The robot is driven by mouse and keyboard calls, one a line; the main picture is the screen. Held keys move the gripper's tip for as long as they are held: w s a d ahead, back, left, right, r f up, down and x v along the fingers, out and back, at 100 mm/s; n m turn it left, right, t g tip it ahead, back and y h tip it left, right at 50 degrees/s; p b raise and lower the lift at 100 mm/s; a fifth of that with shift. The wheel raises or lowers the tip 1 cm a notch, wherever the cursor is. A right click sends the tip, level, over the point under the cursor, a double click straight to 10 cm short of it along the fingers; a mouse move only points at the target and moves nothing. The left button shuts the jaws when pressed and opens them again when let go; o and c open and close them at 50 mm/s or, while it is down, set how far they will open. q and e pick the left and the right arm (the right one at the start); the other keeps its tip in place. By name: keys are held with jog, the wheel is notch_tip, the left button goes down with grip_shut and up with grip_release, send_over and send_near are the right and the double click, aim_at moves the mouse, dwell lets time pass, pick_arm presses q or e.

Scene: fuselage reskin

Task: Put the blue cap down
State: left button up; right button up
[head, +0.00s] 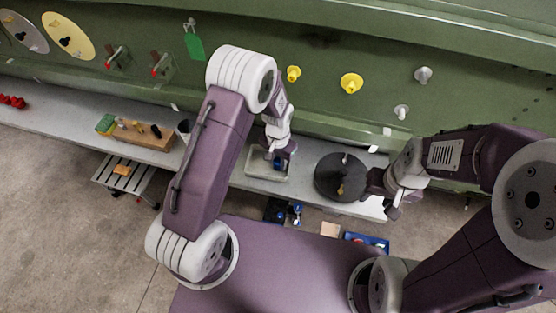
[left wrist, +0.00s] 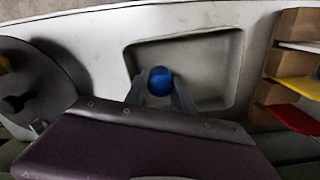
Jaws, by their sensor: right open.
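The blue cap (left wrist: 160,81) sits between the grey fingertips of my left gripper (left wrist: 160,92) in the left wrist view. The fingers are on both sides of it and appear shut on it. A pale shallow tray (left wrist: 236,62) lies behind the cap in that view; I cannot tell whether the cap touches its floor. In the head view my left gripper (head: 280,160) is over the tray (head: 253,172), and a small bit of blue shows there. My right gripper (head: 392,210) is open and empty, beside the dark round turntable near the bench's right end.
The dark round turntable (head: 330,178) stands on the grey bench (head: 226,166) right of the tray. A wooden block rack (head: 145,138) is to the left. Blue pieces (head: 296,210) lie below the bench edge. The green fuselage panel (head: 330,55) rises behind, with yellow and grey fittings.

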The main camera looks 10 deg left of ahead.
aim_at(278, 160)
dwell(0.3)
pick_arm(q)
jog(key=shift+w+r, duration=0.1)
jog(key=shift+r, duration=0.2)
notch_tip(278, 160, up, 12)
jog(key=f+b, duration=0.1)
jog(key=b, duration=0.1)
jog(key=s+a+n+t, duration=0.1)
jog(key=s+a+n, duration=0.45)
jog(key=s, duration=0.85)
jog(key=shift+m, duration=0.75)
jog(key=f+b, duration=0.1)
jog(key=a+f+b, duration=0.1)
jog(key=f+b, duration=0.2)
jog(key=b, duration=0.1)
jog(key=shift+w+a+f, duration=0.15)
jog(key=shift+w+f, duration=0.15)
jog(key=shift+w, duration=0.05)
